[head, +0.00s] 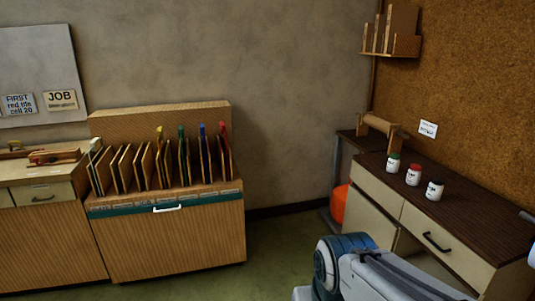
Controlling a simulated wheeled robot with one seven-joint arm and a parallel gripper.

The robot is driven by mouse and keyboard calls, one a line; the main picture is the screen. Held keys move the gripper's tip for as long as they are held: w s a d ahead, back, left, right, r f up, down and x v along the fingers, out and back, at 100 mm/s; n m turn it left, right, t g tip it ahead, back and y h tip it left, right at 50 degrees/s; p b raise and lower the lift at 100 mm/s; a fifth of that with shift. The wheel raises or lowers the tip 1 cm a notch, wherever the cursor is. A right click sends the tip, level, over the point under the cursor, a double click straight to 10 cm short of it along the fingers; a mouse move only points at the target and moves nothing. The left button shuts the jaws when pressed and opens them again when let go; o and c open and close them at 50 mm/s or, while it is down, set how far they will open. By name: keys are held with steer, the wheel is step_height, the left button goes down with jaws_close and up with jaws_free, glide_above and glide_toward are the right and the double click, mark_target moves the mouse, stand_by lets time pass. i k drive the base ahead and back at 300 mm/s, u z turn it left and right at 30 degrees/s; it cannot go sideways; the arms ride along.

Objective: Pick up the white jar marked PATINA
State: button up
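Three small white jars with labels stand upright in a row on the dark top of the workbench (465,205) at the right in the head view. One jar has a green lid (393,164), one a red lid (413,176), and one a black lid (434,191). The label writing is too small to read, so I cannot tell which is marked PATINA. My gripper is not in view; only a white and dark part of my arm shows at the lower right, in front of the bench.
A wooden stand (383,130) is behind the jars. A rack of upright panels (165,165) tops a wooden cabinet (180,245) on the left. An orange object (339,203) sits low beside the bench. Green floor (275,250) is open between cabinet and bench.

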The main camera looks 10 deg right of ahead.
mark_target(435, 191)
steer(key=z, duration=0.15)
steer(key=i, duration=1.55)
steer(key=z, duration=1.1)
steer(key=i, duration=1.6)
steer(key=z, duration=0.7)
steer(key=i, duration=0.25)
steer(key=z, duration=0.25)
